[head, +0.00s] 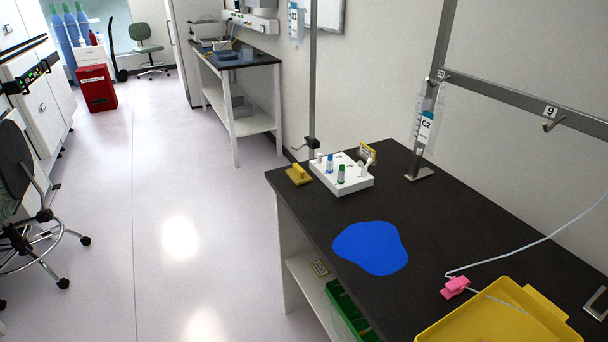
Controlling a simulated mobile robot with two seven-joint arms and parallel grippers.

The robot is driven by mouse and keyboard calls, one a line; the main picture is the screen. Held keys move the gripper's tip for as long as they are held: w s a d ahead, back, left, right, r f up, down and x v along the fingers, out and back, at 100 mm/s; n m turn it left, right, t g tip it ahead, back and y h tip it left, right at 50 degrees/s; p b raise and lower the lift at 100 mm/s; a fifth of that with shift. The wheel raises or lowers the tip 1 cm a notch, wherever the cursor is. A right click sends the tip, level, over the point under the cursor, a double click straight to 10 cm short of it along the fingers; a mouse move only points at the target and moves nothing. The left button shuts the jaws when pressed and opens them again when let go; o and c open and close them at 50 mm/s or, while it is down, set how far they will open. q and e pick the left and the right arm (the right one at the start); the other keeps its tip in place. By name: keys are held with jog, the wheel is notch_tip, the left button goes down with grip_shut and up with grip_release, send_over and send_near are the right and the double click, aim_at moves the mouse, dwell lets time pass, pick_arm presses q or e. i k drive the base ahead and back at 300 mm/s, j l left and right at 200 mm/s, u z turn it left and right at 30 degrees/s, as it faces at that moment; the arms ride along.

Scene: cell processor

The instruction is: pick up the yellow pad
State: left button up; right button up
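A small yellow pad (299,175) with a raised block or handle on top lies at the far left corner of the black bench top in the head view. It sits just left of a white block holding several small capped vials. Nothing covers the pad from this side. Neither of my grippers shows in the head view.
The white vial block (352,183) and a metal pole stand close to the pad. A blue patch (371,248), pink clip (455,287) with tubing and yellow tray (497,318) are nearer on the black bench (425,225). Open floor (185,200) lies left, with a chair (22,200) beyond.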

aim_at(298, 174)
jog(key=z, duration=1.25)
jog(key=j+z, duration=0.45)
jog(key=i+j+z, duration=0.1)
jog(key=j+z, duration=0.7)
jog(key=k+j+z, duration=0.25)
jog(key=j, duration=0.15)
jog(key=k+j+z, duration=0.1)
jog(key=j, duration=0.2)
jog(key=j+z, duration=0.15)
jog(key=j, duration=0.15)
jog(key=k+j+z, duration=0.1)
jog(key=k+j, duration=0.2)
jog(key=j, duration=0.25)
jog(key=k+j, duration=0.2)
jog(key=j, duration=0.2)
jog(key=k+j, duration=0.2)
jog(key=j, duration=0.25)
jog(key=k+j+z, duration=0.1)
jog(key=j, duration=0.3)
jog(key=k+j, duration=0.3)
jog(key=i+j, duration=0.1)
